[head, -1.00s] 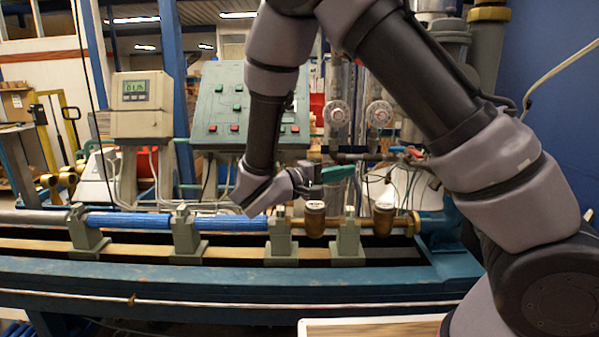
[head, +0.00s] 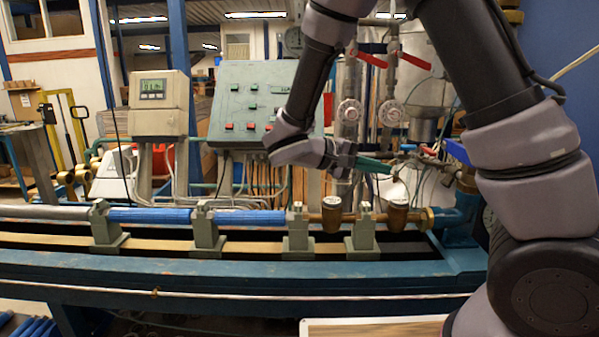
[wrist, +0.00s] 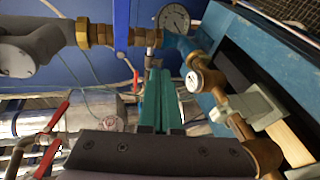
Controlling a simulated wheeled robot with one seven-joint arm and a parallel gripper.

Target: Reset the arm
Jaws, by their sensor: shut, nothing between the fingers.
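My arm reaches across from the right in the head view. My gripper (head: 374,165) has green fingers and points right, a little above the brass water meters on the bench. In the wrist view the green fingers (wrist: 157,98) lie side by side, shut, with nothing between them. One brass meter (head: 332,214) and a second brass meter (head: 397,215) sit in the pipe line below the gripper. A brass meter with a white face (wrist: 201,80) also shows in the wrist view. The gripper is apart from both meters.
A green control panel (head: 250,100) and a grey display box (head: 158,103) stand behind the bench. Pipes with round valves (head: 349,110) and red lever handles (head: 414,61) rise behind the gripper. The blue bench rail (head: 230,270) runs along the front. A pressure gauge (wrist: 174,18) shows in the wrist view.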

